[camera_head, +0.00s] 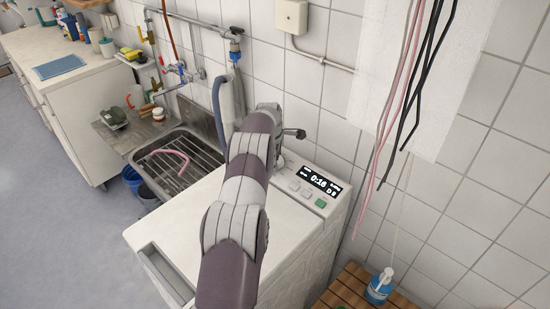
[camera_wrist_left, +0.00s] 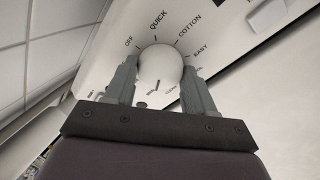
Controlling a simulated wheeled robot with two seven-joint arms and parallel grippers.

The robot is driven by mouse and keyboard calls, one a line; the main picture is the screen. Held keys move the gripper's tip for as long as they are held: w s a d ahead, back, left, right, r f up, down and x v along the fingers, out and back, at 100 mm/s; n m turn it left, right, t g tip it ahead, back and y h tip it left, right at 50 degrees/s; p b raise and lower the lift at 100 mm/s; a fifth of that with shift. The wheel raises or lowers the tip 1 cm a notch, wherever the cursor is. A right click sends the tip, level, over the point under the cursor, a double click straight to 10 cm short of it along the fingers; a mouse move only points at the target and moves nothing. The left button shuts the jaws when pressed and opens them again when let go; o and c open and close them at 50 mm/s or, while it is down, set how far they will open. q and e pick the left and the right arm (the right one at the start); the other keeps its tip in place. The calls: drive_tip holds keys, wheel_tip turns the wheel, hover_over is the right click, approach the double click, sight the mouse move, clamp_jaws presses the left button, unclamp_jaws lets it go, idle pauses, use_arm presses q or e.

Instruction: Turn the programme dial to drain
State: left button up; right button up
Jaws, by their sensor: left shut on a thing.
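In the left wrist view the round white programme dial (camera_wrist_left: 160,60) sits between the two grey fingers of my left gripper (camera_wrist_left: 159,72), which is shut on it. OFF, QUICK, COTTON and EASY are printed around its upper side. A short dark mark on the dial points down, towards small lettering at the bottom that is too blurred to read surely. In the head view my left arm reaches over the white washing machine (camera_head: 178,225) to its panel and hides most of the dial area. The lit display (camera_head: 319,181) reads 0:16. My right gripper is out of view.
A green button (camera_head: 320,203) and pale buttons lie beside the display. A steel sink (camera_head: 180,160) with a pink hose stands left of the machine. Pink and black cables (camera_head: 408,80) hang at the right, above a wooden slatted surface (camera_head: 350,285) with a blue bottle (camera_head: 379,289).

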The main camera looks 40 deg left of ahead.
use_arm(q)
drive_tip(key=shift+a+r, duration=0.1)
drive_tip(key=shift+r, duration=0.1)
drive_tip(key=o, duration=1)
drive_tip(key=shift+f, duration=0.1)
drive_tip(key=v, duration=0.6)
drive_tip(key=shift+b, duration=0.3)
drive_tip(key=p+v, duration=0.3)
drive_tip(key=v, duration=0.3)
drive_tip(key=shift+s+r, duration=0.2)
drive_tip(key=shift+r, duration=0.1)
